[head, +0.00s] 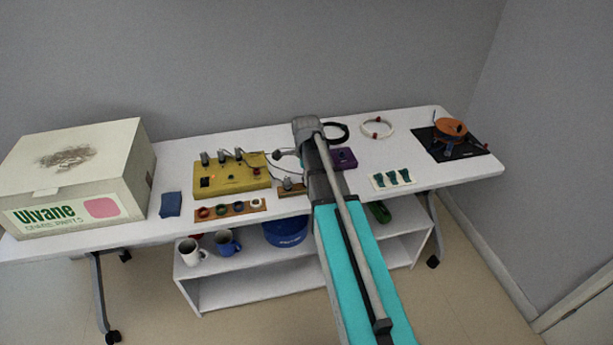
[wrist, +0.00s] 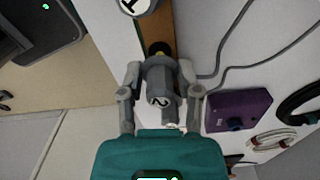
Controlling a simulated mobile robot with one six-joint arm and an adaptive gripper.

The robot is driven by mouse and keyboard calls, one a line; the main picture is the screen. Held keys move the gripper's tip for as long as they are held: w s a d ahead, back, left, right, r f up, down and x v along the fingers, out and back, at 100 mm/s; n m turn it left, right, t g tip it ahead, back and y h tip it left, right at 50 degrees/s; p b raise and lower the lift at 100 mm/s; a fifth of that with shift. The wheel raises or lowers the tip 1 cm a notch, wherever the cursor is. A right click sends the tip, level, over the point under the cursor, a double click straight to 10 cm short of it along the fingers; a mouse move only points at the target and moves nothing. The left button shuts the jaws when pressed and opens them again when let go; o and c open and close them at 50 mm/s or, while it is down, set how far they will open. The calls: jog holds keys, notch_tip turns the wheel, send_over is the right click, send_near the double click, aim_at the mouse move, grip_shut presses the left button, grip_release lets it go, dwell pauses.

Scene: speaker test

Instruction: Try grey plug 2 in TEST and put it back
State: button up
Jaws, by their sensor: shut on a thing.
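Grey plug 2 (wrist: 158,88), marked "2" on its end, is between the two fingers of my gripper (wrist: 160,73) in the wrist view. The gripper is shut on it. The plug is over or at a wooden strip (wrist: 160,30); I cannot tell whether it is seated or lifted. A plug marked 1 (wrist: 138,4) shows at the top edge. In the head view, the small wooden holder (head: 291,190) is beside my arm, right of the yellow box (head: 232,180), which has several grey plugs or posts along its back. No TEST label is readable.
A purple box (head: 344,158) is right of my arm, with a black loop (head: 337,132) and a white loop (head: 378,128) behind. A ring board (head: 230,210) and blue pouch (head: 171,204) are in front left. A large carton (head: 80,175) fills the left end. Grey cables cross the table.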

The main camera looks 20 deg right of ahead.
jog(key=shift+f+b, duration=0.6)
jog(key=shift+f, duration=0.05)
jog(key=o, duration=1.1)
jog(key=shift+r, duration=0.1)
jog(key=shift+r+p, duration=3.7)
jog(key=shift+p, duration=0.1)
jog(key=shift+a, duration=0.1)
jog(key=shift+s+a+r+n, duration=0.15)
jog(key=shift+s+a+n, duration=0.35)
jog(key=shift+n, duration=0.1)
jog(key=s+a+r+n+p, duration=0.3)
jog(key=s+a+n, duration=1)
jog(key=n, duration=0.7)
jog(key=shift+s+r+p, duration=0.4)
jog(key=shift+s+p, duration=0.05)
jog(key=shift+p, duration=0.1)
